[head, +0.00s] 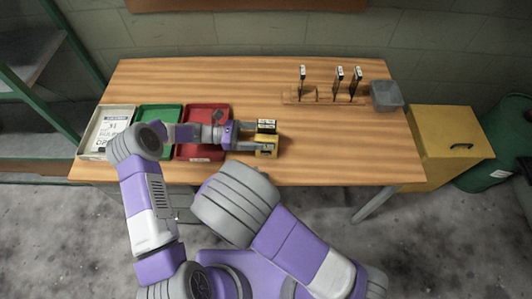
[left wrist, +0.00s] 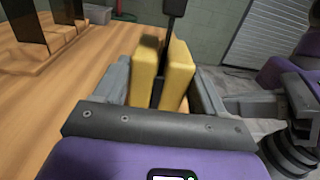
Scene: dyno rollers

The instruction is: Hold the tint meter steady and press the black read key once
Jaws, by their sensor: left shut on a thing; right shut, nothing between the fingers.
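My left gripper (head: 262,139) reaches in from the left and is shut on the meter. The black read key cannot be made out. My right gripper (left wrist: 232,73) seems to show as grey parts right of the meter, apart from it, shut and empty; my right arm hides it in the head view.
White (head: 88,143), green (head: 140,109) and red (head: 190,157) trays stand on the left of the table. A wooden rack (head: 330,98) holding upright dark pieces and a grey bin (head: 387,95) stand at the back right. The table's right front is clear.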

